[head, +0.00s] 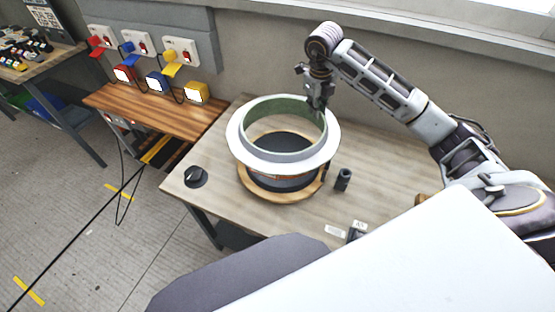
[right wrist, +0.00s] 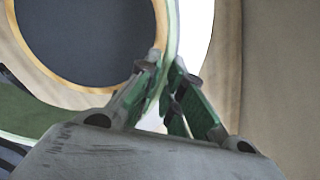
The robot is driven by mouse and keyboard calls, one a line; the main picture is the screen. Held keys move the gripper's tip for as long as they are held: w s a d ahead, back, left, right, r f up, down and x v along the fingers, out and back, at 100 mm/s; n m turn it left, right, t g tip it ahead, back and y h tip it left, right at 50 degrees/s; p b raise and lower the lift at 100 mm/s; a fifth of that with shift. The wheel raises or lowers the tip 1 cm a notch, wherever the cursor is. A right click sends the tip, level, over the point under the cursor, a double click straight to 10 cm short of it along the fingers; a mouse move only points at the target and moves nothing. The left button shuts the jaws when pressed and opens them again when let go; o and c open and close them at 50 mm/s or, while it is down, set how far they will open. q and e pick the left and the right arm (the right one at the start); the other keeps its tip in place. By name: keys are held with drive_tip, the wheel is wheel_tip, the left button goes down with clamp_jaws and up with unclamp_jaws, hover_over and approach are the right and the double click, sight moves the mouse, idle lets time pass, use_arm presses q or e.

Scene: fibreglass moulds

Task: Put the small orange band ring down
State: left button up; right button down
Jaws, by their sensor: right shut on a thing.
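A pale ring with a wide white flange and green inner wall (head: 240,143) is in the middle of the head view, over a round dark mould. I take it as the small orange band ring; a thin orange-brown line shows below its flange. My right gripper (head: 318,103) reaches down at its far right rim and is shut on the ring wall. The right wrist view shows the fingers (right wrist: 168,78) at the wall, with the white flange (right wrist: 196,35) beyond. The dark mould (head: 285,182) stands on a round wooden base (head: 262,194). Any gap between ring and mould is hidden. My left gripper is not in view.
The wooden table (head: 210,165) carries a black knob-like piece (head: 196,177) at left and a small dark cylinder (head: 344,179) at right. A brown bench (head: 155,115) with red, blue and yellow boxes stands left.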

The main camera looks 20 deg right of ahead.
sight(315, 122)
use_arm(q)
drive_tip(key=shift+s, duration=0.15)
use_arm(e)
drive_tip(key=shift+f, duration=2.7)
drive_tip(key=shift+f+p, duration=0.3)
drive_tip(key=shift+f, duration=0.05)
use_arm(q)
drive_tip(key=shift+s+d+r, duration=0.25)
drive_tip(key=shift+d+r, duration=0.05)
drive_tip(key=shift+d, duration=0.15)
